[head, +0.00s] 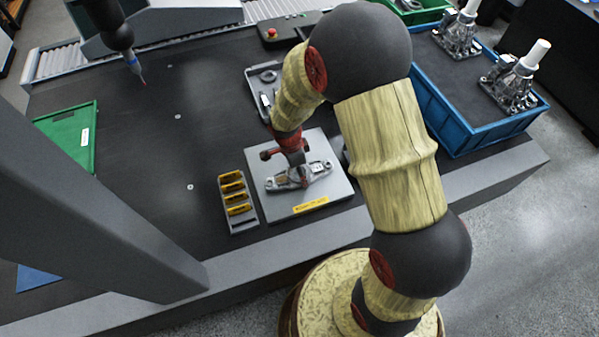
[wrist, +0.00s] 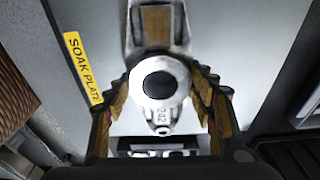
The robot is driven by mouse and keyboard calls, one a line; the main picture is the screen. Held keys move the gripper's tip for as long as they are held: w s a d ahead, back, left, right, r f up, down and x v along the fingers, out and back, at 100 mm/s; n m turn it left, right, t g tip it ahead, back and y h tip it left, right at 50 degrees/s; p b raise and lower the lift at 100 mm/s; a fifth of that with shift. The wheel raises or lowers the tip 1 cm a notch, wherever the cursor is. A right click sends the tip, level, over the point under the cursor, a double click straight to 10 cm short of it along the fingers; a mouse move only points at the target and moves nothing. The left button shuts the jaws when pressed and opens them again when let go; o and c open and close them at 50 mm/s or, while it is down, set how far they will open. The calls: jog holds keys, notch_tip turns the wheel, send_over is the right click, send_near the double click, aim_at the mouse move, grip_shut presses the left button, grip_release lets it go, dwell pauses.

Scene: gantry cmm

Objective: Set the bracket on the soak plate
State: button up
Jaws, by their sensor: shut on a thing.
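The bracket (head: 285,183) is a grey metal casting with flat ends, seen in the head view over the soak plate. In the wrist view the bracket (wrist: 160,76) shows a round boss with a dark hole. My gripper (head: 291,163) comes down from above, and in the wrist view my gripper (wrist: 162,96) has a finger on each side of the boss, shut on it. The soak plate (head: 331,191) is a flat light-grey square with a yellow label; it fills much of the wrist view (wrist: 235,40). I cannot tell whether the bracket touches the plate.
A narrow rack with yellow inserts (head: 237,203) stands just left of the plate. A grey tray of parts (head: 253,80) lies behind it. A blue bin (head: 455,125) with castings is at the right. A green tray (head: 66,135) is far left. The dark table between is mostly clear.

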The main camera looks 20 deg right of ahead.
jog(key=o, duration=1.2)
jog(key=shift+f, duration=0.15)
jog(key=o, duration=0.5)
jog(key=shift+c, duration=0.2)
notch_tip(320, 180, up, 21)
jog(key=s+a+n+t+p, duration=0.1)
jog(key=s+n+p, duration=0.1)
jog(key=n+p, duration=0.2)
jog(key=s+d+r+n+t+y, duration=0.1)
jog(key=s+r+n+t, duration=0.3)
jog(key=s+r+n, duration=1)
notch_tip(320, 180, up, 3)
jog(key=shift+s+t+y, duration=0.3)
jog(key=shift+s+y, duration=0.1)
jog(key=shift+s, duration=0.85)
